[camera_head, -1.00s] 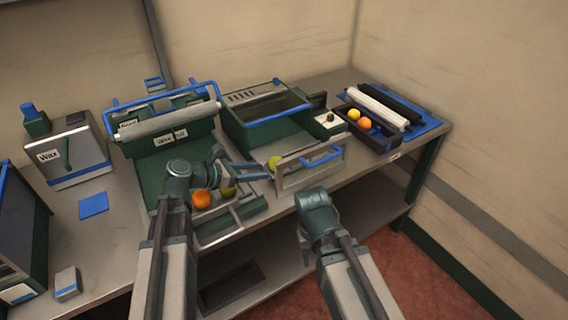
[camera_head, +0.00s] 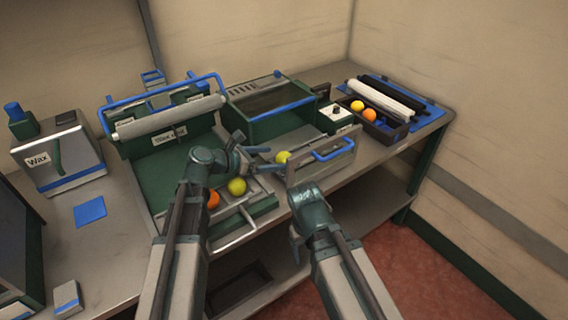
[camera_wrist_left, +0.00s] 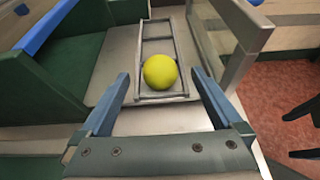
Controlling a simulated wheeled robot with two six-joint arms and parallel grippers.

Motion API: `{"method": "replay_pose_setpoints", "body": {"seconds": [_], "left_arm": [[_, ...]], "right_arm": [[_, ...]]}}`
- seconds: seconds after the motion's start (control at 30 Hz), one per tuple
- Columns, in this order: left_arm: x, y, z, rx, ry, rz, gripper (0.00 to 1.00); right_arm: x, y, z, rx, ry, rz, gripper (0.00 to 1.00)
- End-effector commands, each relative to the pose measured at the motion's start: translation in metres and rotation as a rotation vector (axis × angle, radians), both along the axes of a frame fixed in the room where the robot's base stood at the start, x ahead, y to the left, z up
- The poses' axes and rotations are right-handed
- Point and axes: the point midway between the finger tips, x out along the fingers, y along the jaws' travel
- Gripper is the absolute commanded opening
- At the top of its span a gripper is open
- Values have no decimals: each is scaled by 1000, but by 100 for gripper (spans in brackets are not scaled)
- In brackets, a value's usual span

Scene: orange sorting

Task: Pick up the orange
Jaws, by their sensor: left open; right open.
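An orange (camera_head: 213,199) sits at the front of the green machine, partly hidden by my left arm. A second orange (camera_head: 369,115) lies in the dark tray at the right. My left gripper (camera_head: 264,159) is open and empty, its fingers pointing right toward a yellow ball (camera_head: 283,157) by the upright grey panel. The left wrist view shows a yellow ball (camera_wrist_left: 160,72) on a metal rack, ahead of and between the open fingers, apart from them. My right gripper (camera_head: 294,240) is low in front of the bench; its fingers are partly hidden.
Another yellow ball (camera_head: 237,186) lies just right of the first orange. The dark tray (camera_head: 386,134) also holds a yellow ball (camera_head: 357,105). The grey panel with a blue handle (camera_head: 335,149) stands before the green bin (camera_head: 275,128). A blue square (camera_head: 90,211) lies on clear bench at left.

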Motion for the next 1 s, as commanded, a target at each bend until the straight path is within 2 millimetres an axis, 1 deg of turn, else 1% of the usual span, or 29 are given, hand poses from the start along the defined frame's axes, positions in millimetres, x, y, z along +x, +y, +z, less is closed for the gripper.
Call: {"method": "replay_pose_setpoints", "body": {"seconds": [0.33,0.47,0.6,0.67,0.9,0.97,1.0], "left_arm": [[6,-8,-5,0,0,-1,100],[16,-19,-13,0,1,-2,100],[27,-35,-21,0,0,-1,100],[30,-39,-22,1,0,0,100],[31,-41,-21,1,0,3,100],[30,-41,-21,1,0,3,89],[30,-41,-21,1,0,3,82]], "right_arm": [[0,0,-5,0,0,0,78],[0,0,-13,0,0,0,78],[0,0,-21,0,0,0,78],[0,0,-22,0,0,0,78],[0,0,-21,0,0,0,78],[0,0,-21,0,0,0,78],[0,0,-21,0,0,0,78]]}}
